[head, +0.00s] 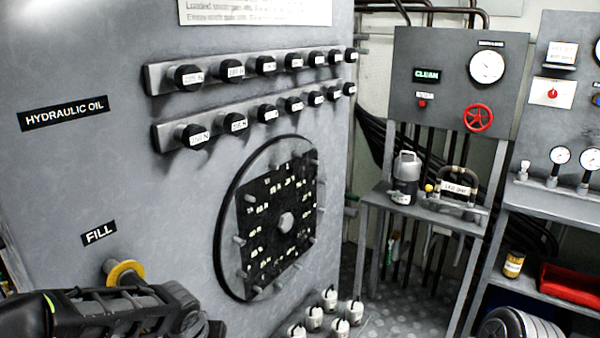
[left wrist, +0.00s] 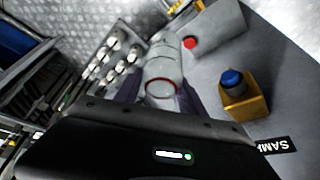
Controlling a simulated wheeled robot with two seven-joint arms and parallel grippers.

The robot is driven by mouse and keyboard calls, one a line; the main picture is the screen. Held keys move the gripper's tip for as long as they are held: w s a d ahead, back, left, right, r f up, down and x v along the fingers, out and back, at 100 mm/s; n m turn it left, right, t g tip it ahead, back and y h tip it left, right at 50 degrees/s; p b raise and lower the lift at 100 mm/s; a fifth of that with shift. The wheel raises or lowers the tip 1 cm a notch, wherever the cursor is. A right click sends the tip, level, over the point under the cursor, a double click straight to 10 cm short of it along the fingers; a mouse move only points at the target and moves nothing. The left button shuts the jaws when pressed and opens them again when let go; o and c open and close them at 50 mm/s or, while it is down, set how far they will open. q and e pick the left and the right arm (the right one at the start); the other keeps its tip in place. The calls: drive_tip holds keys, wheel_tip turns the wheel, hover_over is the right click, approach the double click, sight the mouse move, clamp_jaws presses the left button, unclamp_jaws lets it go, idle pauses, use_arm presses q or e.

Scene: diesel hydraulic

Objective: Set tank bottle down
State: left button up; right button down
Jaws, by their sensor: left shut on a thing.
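A pale, clear-looking bottle with a red ring (left wrist: 163,68), which I take to be the tank bottle, is between the fingers of my left gripper (left wrist: 160,92) in the left wrist view. The gripper is shut on it. The bottle points away from the wrist, and its far end is hard to make out. In the head view my left arm comes in at the lower left, below the FILL label; the bottle and fingertips cannot be made out there. My right gripper is in neither view.
In the head view, white bottles (head: 340,328) stand low, and a bench (head: 428,212) is at right.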

use_arm(q)
drive_tip(key=f, duration=0.2)
drive_tip(key=a+f, duration=0.1)
drive_tip(key=f, duration=0.2)
drive_tip(key=s+f, duration=0.1)
drive_tip(key=f, duration=0.2)
drive_tip(key=shift+a+f, duration=0.15)
drive_tip(key=shift+f, duration=0.05)
wheel_tip(320, 180, down, 6)
drive_tip(key=s+d, duration=0.1)
drive_tip(key=s, duration=0.1)
drive_tip(key=shift+s+d+r, duration=0.2)
drive_tip(key=shift+s+r, duration=0.05)
drive_tip(key=shift+s, duration=0.1)
